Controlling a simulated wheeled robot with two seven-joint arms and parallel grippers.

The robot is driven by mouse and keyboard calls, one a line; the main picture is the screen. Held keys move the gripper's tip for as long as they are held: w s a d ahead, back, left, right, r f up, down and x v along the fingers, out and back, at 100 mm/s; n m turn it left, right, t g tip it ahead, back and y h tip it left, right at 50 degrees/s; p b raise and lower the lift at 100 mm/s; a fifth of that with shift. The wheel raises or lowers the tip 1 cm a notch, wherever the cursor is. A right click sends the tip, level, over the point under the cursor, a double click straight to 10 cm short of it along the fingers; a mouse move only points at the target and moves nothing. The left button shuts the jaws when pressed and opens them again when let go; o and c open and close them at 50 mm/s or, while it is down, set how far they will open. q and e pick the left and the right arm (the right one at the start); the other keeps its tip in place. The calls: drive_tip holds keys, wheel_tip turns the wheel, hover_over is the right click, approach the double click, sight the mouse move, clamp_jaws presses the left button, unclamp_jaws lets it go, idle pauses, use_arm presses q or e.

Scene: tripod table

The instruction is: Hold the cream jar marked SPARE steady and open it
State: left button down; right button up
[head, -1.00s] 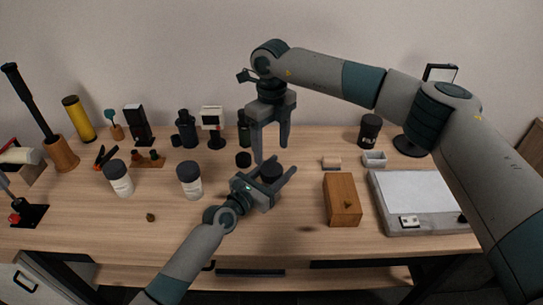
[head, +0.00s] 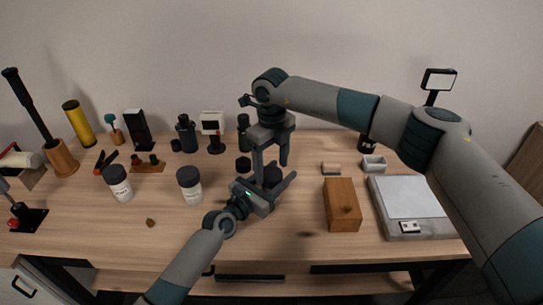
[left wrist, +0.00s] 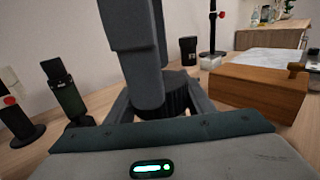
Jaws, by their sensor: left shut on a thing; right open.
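A jar with a ribbed dark lid (head: 273,176) stands between the fingers of my left gripper (head: 276,179), which is shut on it near the table's middle. The lid also shows in the left wrist view (left wrist: 177,98), partly behind my right gripper (left wrist: 148,95). The jar's body and any label are hidden. My right gripper (head: 270,172) is open and points down from above, its fingers at the lid's height; I cannot tell whether they touch it. Two white jars with dark lids, the left one (head: 118,184) and the right one (head: 190,186), stand upright to the left; their print is too small to read.
A wooden box (head: 341,206) with a knob stands to the right, beside a grey tray-like board (head: 430,226). Dark bottles (head: 186,135) and small stands line the back. A small brown lump (head: 150,223) lies at the front left. The front middle of the table is clear.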

drive_tip(key=shift+f, duration=1.4)
drive_tip(key=c, duration=1.1)
drive_tip(key=shift+n, duration=1.7)
drive_tip(key=o, duration=1.2)
drive_tip(key=shift+r, duration=0.1)
